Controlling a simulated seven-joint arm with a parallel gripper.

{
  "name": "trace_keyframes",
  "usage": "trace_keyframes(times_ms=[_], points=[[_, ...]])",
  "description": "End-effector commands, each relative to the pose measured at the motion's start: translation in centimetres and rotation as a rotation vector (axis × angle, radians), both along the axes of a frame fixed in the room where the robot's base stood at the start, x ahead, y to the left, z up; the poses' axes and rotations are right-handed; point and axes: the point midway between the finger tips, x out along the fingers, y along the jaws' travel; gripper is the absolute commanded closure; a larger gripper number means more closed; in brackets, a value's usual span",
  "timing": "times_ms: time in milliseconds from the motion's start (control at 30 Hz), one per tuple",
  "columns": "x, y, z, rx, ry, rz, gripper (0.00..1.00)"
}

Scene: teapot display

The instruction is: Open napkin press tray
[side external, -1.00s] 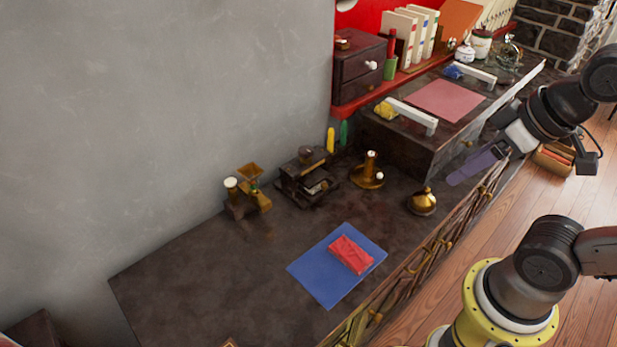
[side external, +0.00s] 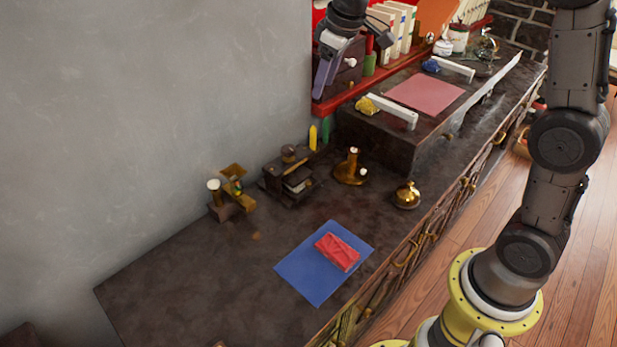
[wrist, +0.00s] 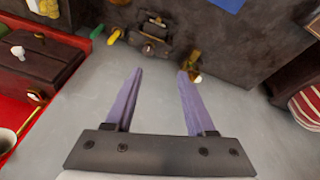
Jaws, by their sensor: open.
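The napkin press (side external: 290,176) is a small dark device on the dark counter, close to the grey wall. A pale layer shows between its plates in the side view. It also shows at the top of the wrist view (wrist: 153,32), beyond my fingers and small; whether its tray is pulled out I cannot tell. My gripper (side external: 324,82) is up by the red shelf, above and behind the press and apart from it. In the wrist view its two purple fingers (wrist: 160,73) are spread with nothing between them.
Beside the press stand a brass grinder (side external: 230,192), a brass candlestick (side external: 351,168) and a brass bell (side external: 406,195). A red packet (side external: 337,251) lies on a blue cloth (side external: 300,278). A dark drawer box (wrist: 38,62) is near my gripper. The counter's front left is bare.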

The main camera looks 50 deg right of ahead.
Motion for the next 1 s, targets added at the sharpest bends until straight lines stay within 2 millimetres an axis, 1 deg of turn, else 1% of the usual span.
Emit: trace_keyframes(times_ms=[33, 67, 100, 167, 200, 267, 300, 400, 500, 767, 867, 1000], points=[[1.7, -0.4, -2.0, 0.0, 0.034, 0.002, 0.45], [2.6, -0.5, -3.0, 0.0, 0.05, 0.002, 0.45], [3.7, -0.8, -4.5, 0.0, 0.072, 0.004, 0.45], [5.1, -1.1, -6.9, 0.002, 0.108, 0.004, 0.45], [5.9, -1.4, -8.5, 0.003, 0.13, 0.003, 0.45], [6.8, -1.7, -10.9, 0.006, 0.165, -0.001, 0.45], [7.3, -1.9, -12.5, 0.008, 0.187, -0.005, 0.45], [7.7, -2.2, -15.9, 0.013, 0.239, -0.01, 0.45], [7.4, -2.4, -18.3, 0.016, 0.283, -0.015, 0.45], [7.1, -2.6, -21.0, 0.02, 0.309, -0.02, 0.45], [7.0, -2.6, -22.6, 0.02, 0.311, -0.02, 0.45], [7.0, -2.6, -25.4, 0.02, 0.311, -0.019, 0.45]])
